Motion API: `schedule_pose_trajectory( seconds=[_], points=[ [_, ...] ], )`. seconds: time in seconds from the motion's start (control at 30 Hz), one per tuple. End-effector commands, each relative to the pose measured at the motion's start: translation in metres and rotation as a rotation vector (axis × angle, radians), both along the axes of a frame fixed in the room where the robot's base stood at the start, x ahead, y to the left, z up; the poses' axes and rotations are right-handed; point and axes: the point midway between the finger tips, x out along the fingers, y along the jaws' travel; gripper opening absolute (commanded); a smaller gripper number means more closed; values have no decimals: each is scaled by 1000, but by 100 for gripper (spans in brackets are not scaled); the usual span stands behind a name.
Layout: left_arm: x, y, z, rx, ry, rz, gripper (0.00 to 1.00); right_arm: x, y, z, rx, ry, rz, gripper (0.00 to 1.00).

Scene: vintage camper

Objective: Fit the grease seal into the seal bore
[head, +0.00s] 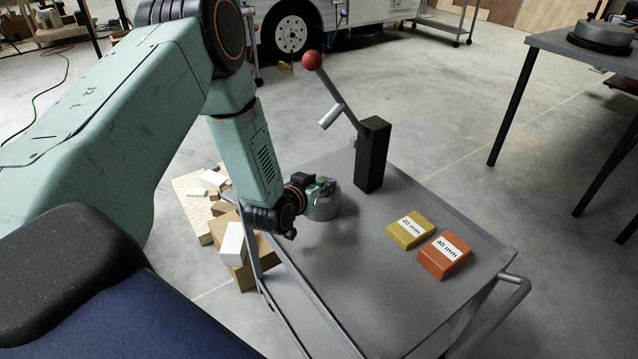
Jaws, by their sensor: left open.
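My left arm comes in from the left, and its gripper (320,187) is low over the cart, at the left side of the cart top. The gripper is open. Right under and behind it stands a short grey round part (323,209), partly covered by the gripper. I cannot tell whether the gripper touches this part, and its top opening is hidden, so I cannot make out a seal bore. I cannot make out the grease seal in this view. My right gripper is not in view.
The grey cart top (392,290) carries a black post (372,155) with a lever ending in a red ball (312,60), a yellow 20 mm block (410,230) and an orange 40 mm block (444,256). The cart's front area is clear. Boxes (232,243) lie left of the cart.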

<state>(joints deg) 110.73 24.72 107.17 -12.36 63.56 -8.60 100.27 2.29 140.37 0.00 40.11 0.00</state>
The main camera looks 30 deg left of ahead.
Motion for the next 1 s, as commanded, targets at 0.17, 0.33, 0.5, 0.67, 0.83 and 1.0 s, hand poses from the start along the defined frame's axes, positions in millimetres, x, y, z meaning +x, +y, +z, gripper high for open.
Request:
schedule_pose_trajectory(
  seconds=[0.17, 0.33, 0.5, 0.67, 0.83, 1.0],
  points=[
    [-22, -2, 13, -3, 3, 3, 41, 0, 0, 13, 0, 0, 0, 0],
    [-55, -7, 29, -4, 1, 4, 41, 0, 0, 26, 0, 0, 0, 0],
    [-84, -11, 40, -3, 3, 3, 41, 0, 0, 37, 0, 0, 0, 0],
    [-102, -13, 47, -2, 1, 2, 41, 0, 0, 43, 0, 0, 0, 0],
    [-110, -14, 49, 0, -1, 1, 41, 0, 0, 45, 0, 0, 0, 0],
    [-118, -27, 36, -16, 58, -24, 41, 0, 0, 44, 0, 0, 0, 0]
  ],
)
